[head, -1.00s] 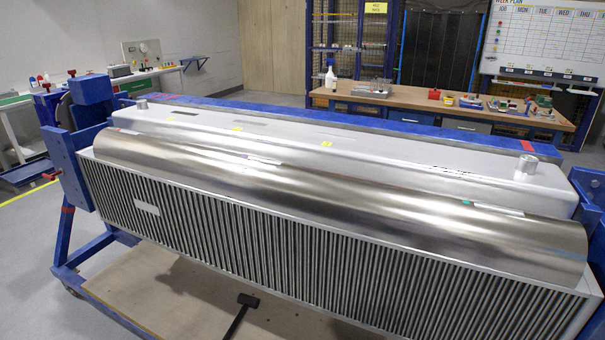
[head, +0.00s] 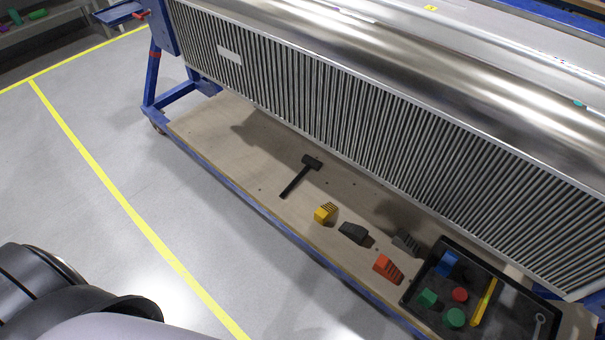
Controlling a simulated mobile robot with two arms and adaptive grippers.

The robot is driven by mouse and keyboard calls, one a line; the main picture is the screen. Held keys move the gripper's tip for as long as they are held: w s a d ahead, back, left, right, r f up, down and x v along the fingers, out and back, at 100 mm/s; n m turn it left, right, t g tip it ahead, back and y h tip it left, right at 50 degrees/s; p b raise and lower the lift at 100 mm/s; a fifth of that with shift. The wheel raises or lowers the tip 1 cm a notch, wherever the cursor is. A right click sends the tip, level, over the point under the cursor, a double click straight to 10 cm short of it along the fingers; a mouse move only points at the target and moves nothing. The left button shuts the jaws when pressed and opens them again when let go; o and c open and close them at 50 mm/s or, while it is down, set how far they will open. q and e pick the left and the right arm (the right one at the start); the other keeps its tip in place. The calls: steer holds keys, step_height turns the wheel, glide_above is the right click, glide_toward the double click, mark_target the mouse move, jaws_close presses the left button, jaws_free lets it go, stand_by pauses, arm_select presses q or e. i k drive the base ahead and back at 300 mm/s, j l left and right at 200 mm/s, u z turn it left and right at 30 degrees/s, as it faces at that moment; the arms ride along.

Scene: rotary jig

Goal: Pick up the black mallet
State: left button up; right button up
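The black mallet (head: 302,174) lies on the wooden base board (head: 222,133) of the jig, below the ribbed metal unit. Its head (head: 312,162) points away toward the unit, and its handle runs down and left toward the board's front edge. Nothing covers it. Neither of my grippers is in view. A dark rounded part at the lower left looks like part of my own body.
Right of the mallet lie a yellow block (head: 325,213), a black block (head: 353,232), a grey block (head: 407,242) and a red block (head: 387,267). A black tray (head: 411,291) holds coloured pieces. The ribbed unit (head: 330,110) overhangs the board. Open floor (head: 150,220) lies in front.

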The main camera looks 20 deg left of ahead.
mark_target(310, 161)
steer(key=i+j+z, duration=0.1)
steer(key=j, duration=0.4)
steer(key=i+j, duration=0.1)
steer(key=j, duration=0.4)
steer(key=i+j+z, duration=0.15)
steer(key=j, duration=0.35)
